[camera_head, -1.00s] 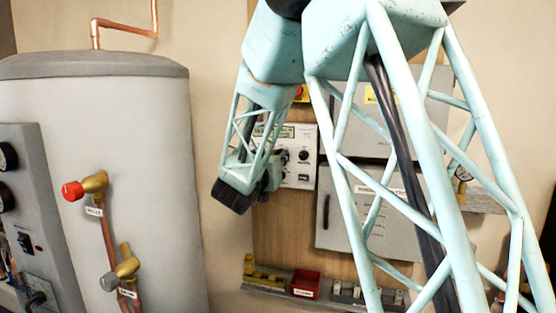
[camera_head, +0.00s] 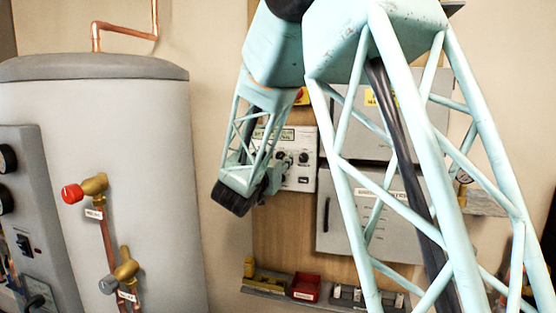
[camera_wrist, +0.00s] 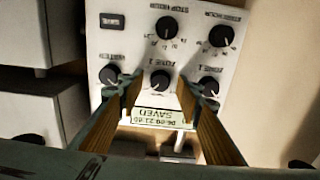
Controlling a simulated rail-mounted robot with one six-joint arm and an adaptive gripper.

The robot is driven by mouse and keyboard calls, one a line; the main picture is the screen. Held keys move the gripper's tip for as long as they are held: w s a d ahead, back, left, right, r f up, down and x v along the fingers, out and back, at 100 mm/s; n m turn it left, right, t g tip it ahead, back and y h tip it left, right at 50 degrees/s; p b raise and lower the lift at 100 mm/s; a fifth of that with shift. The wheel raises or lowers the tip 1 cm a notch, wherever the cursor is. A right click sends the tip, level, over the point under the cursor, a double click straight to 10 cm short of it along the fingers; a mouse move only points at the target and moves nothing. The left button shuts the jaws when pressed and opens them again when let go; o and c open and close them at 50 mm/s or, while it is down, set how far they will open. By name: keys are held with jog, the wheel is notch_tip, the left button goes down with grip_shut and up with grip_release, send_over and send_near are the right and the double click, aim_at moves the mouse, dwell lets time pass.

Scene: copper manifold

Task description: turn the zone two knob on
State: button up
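The white control panel (camera_head: 302,172) is on the wall behind my wrist in the head view. In the wrist view the panel (camera_wrist: 118,42) appears upside down. The zone two knob (camera_wrist: 160,80) is the black middle one of the lower row, its label just above it. My gripper (camera_wrist: 160,92) is open, one finger on each side of this knob, with clear gaps in the picture. I cannot tell whether the fingertips reach its depth. In the head view my gripper (camera_head: 274,178) is at the panel's left part, which the arm partly hides.
Neighbouring knobs are close: a left knob (camera_wrist: 110,75) and the zone one knob (camera_wrist: 207,86), near the fingertips. Two more knobs sit above. A display (camera_wrist: 160,114) lies below the zone two knob. Grey cabinets (camera_head: 338,215) and a shelf with a red bin (camera_head: 306,287) are nearby.

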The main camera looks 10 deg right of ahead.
jog(key=shift+s+a, duration=0.1)
jog(key=v, duration=1.1)
jog(key=shift+s, duration=0.35)
jog(key=shift+a, duration=0.1)
jog(key=shift+r, duration=0.1)
dwell(0.4)
jog(key=s+a+f+n+g+y, duration=0.1)
jog(key=s+a+n+g+y, duration=0.3)
jog(key=s, duration=0.7)
jog(key=s+n+g+y, duration=0.1)
jog(key=s+n+y, duration=0.1)
jog(key=s+y, duration=0.7)
jog(key=s+d+f+g+h, duration=0.1)
jog(key=s+d+f+g, duration=0.1)
jog(key=s, duration=0.9)
jog(key=s+d+f+g+h, duration=0.1)
jog(key=s+d+f+g, duration=0.1)
jog(key=s, duration=1)
jog(key=s+d+f+g+h, duration=0.2)
jog(key=s+d+f, duration=0.2)
jog(key=s, duration=0.8)
jog(key=shift+d+g+p, duration=0.3)
jog(key=shift+d+g, duration=0.1)
jog(key=shift+d, duration=0.55)
